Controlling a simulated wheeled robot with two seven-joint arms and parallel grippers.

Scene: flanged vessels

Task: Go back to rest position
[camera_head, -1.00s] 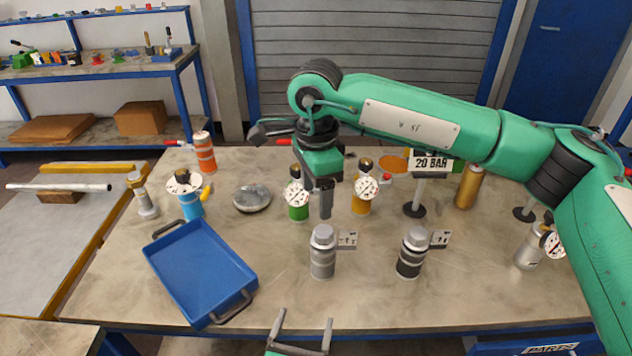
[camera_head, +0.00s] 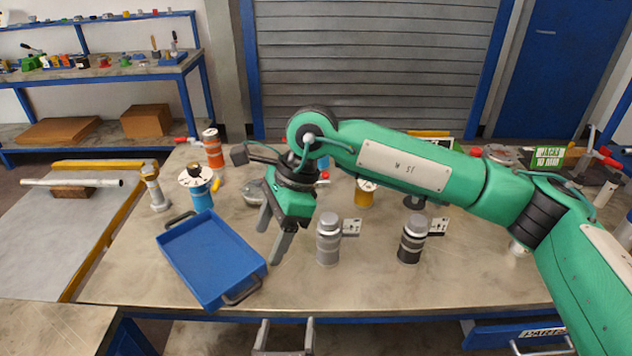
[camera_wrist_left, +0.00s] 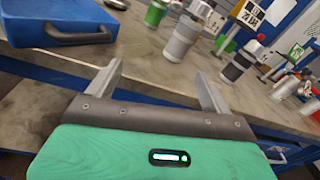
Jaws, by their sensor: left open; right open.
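My right arm reaches in from the right in the head view. My right gripper (camera_head: 273,236) is open and empty above the table, between the blue tray (camera_head: 205,262) and a grey flanged vessel (camera_head: 328,240). My left gripper (camera_head: 284,328) is open and empty at the bottom of the head view, in front of the table's near edge. In the left wrist view my left gripper (camera_wrist_left: 160,80) shows its two fingers apart with nothing between them. The black-banded vessel (camera_head: 412,240) stands upright to the right of the grey one.
The worktable (camera_head: 360,285) also holds a blue vessel (camera_head: 197,188), an orange-banded one (camera_head: 212,150) and a yellow one (camera_head: 365,192), partly hidden by my right arm. The front strip of the table is mostly clear. A shelf (camera_head: 110,70) stands at the back left.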

